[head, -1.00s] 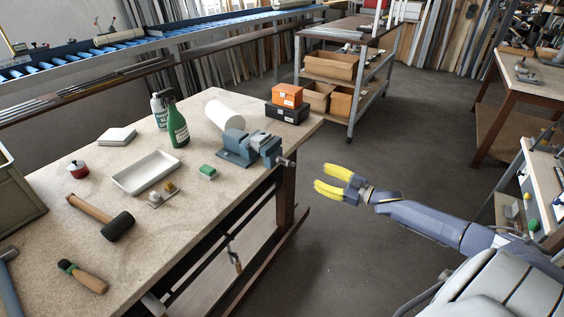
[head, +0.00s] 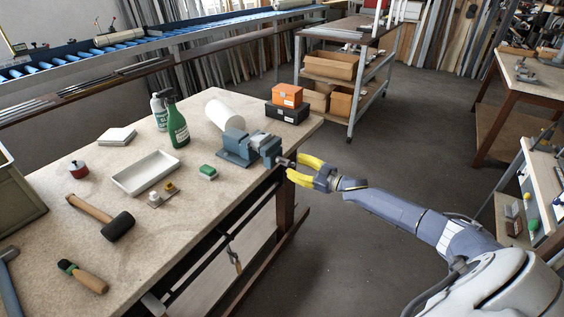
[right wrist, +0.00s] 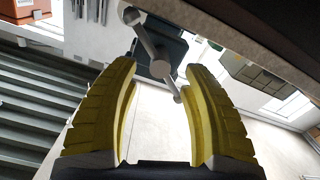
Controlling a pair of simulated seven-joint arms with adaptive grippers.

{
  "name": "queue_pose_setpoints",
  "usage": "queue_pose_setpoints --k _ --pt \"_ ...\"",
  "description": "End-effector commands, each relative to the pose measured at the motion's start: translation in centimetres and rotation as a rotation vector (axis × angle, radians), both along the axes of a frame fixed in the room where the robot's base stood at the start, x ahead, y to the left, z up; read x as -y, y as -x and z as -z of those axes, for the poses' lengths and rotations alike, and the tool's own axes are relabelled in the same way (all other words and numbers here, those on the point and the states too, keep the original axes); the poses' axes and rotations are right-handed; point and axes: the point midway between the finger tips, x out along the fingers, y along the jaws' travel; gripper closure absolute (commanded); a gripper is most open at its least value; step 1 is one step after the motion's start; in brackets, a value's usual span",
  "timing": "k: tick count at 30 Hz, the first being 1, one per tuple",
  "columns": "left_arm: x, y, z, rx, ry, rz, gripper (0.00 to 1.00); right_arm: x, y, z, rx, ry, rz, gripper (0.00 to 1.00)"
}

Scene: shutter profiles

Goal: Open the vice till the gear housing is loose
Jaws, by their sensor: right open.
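The blue-grey vice (head: 243,146) stands at the right edge of the workbench. Its screw end and handle point right, off the bench edge. I cannot make out the gear housing clearly in the vice. My right gripper (head: 297,170) is open, with yellow fingers, at the vice's screw end. In the right wrist view the gripper (right wrist: 160,82) has the handle bar (right wrist: 150,45) and its round screw head (right wrist: 160,69) between and just beyond the fingertips. The fingers look apart from the bar. My left gripper is not in view.
The workbench (head: 150,220) holds a white tray (head: 147,173), a mallet (head: 117,226), a green spray bottle (head: 177,125), a white roll (head: 223,113) and stacked orange and black boxes (head: 287,103). A shelf cart (head: 345,75) stands behind.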

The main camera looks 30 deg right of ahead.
Motion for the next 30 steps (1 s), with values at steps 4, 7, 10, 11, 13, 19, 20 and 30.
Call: queue_pose_setpoints --k 4,7,10,11,13,19,20,30 --pt "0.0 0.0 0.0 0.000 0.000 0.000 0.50 -0.9 -2.0 -0.1 0.002 -0.002 0.000 0.53" --pt "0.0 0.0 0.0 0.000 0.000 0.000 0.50 -1.5 -3.1 -0.1 0.002 -0.001 -0.001 0.53" --pt "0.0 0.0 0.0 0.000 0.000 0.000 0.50 -1.9 -4.0 -0.1 0.002 -0.002 0.000 0.53" --pt "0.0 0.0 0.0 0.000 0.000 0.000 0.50 -2.1 -4.2 -0.1 0.001 -0.003 0.000 0.53" --pt "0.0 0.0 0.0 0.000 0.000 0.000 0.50 -2.3 -4.7 0.0 0.000 -0.002 0.001 0.53" --pt "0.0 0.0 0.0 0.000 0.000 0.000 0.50 -2.7 -5.5 0.0 0.000 0.000 0.000 0.53" --pt "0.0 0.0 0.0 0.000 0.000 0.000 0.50 -2.7 -5.6 0.0 0.000 0.000 0.000 0.53" --pt "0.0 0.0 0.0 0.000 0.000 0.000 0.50 -2.8 -5.7 0.0 0.000 -0.001 0.000 0.53"
